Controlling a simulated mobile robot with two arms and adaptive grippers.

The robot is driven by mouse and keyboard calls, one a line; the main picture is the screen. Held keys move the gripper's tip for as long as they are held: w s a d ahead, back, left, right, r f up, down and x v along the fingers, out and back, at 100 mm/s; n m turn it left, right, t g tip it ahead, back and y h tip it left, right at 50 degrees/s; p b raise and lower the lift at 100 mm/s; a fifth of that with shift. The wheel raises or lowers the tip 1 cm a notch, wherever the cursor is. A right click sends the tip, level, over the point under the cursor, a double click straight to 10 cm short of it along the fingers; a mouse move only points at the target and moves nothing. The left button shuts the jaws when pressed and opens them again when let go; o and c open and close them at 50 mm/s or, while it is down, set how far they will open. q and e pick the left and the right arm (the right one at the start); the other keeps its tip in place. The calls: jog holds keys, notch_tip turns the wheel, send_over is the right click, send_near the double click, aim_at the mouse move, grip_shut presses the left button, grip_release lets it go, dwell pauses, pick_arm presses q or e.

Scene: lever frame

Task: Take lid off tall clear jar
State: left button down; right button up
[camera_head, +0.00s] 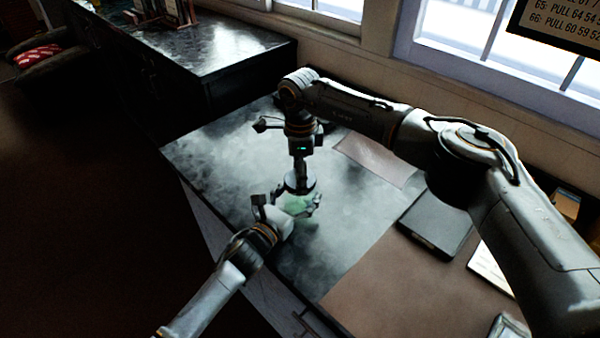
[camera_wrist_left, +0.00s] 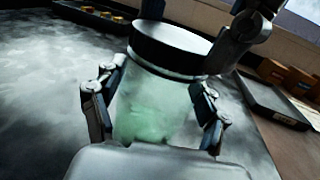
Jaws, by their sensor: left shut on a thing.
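The tall clear jar (camera_head: 296,205) stands on the dark, glossy counter and looks greenish inside. In the left wrist view the jar (camera_wrist_left: 148,108) fills the space between the fingers. Its round lid (camera_head: 299,184) has a dark rim and a pale top (camera_wrist_left: 172,38), and sits on the jar's mouth. My left gripper (camera_head: 287,204) is shut on the jar's body below the lid, one finger on each side. My right gripper (camera_head: 301,170) points down from above, at the lid. Its fingertips are too small and dark to show whether they grip the lid.
A dark flat box (camera_head: 435,222) and a brown sheet (camera_head: 375,160) lie to the right on the counter. A white-edged item (camera_head: 489,265) lies further right. A window wall runs behind. The counter left of the jar is mostly clear.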

jog(key=n, duration=0.3)
jog(key=shift+n, duration=0.3)
jog(key=shift+r, duration=0.15)
jog(key=shift+r, duration=0.95)
jog(key=shift+r, duration=2)
pick_arm(q)
grip_release()
